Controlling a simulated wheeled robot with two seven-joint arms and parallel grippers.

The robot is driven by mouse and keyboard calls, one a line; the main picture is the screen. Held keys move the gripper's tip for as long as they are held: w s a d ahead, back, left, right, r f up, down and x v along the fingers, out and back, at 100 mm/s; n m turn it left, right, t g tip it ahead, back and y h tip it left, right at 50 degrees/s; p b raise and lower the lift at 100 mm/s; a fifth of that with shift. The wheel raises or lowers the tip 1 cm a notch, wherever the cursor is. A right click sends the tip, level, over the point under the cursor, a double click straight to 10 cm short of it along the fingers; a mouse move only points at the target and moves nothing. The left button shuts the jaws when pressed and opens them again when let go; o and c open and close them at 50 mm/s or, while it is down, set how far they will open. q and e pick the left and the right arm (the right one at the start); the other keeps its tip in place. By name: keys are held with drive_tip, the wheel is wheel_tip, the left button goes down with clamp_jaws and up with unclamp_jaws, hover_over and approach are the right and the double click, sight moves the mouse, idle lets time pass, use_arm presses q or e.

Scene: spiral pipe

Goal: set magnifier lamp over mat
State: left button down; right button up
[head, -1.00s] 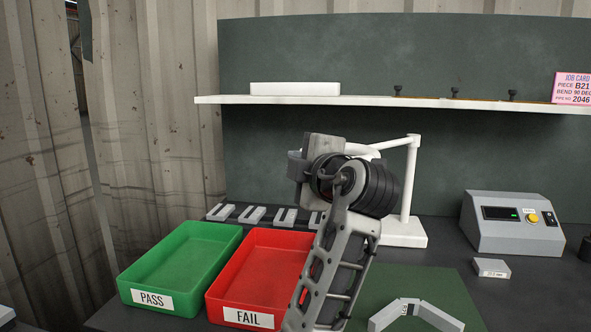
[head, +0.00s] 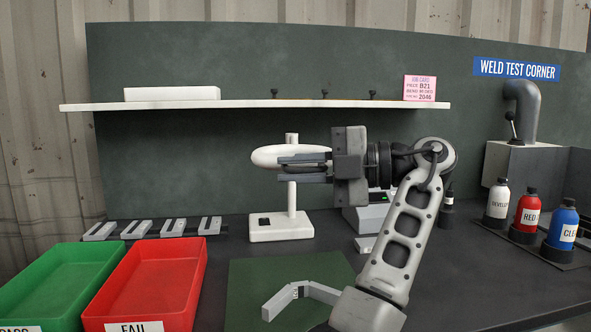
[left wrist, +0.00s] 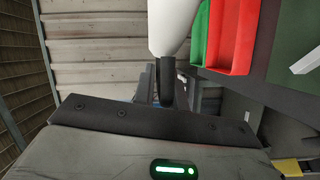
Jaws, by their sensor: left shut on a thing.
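The magnifier lamp stands behind the green mat (head: 245,290), with a white post and base (head: 282,228) and an oval white head (head: 268,154) at the top of the post. My left gripper (head: 290,168) points left, its fingers shut on the lamp at its head; exactly which part they hold is partly hidden. The head is level, above and behind the mat's far edge. In the left wrist view, a white lamp part (left wrist: 172,25) shows at the top, above a dark finger (left wrist: 167,85). My right gripper is not in view.
A grey angled pipe piece (head: 285,297) lies on the mat. A red FAIL tray (head: 195,265) and green PASS tray (head: 75,260) are left of it. A white shelf (head: 240,104) runs above. Several bottles (head: 528,210) stand right; a control box (head: 360,217) is behind my arm.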

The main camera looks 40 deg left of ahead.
use_arm(q)
drive_tip(key=shift+w+d+f, duration=0.1)
drive_tip(key=shift+d+f, duration=0.05)
drive_tip(key=shift+f, duration=0.15)
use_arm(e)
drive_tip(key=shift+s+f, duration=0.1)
use_arm(q)
drive_tip(key=c, duration=1.5)
unclamp_jaws()
drive_tip(key=shift+w+d, duration=0.1)
drive_tip(key=shift+r, duration=0.1)
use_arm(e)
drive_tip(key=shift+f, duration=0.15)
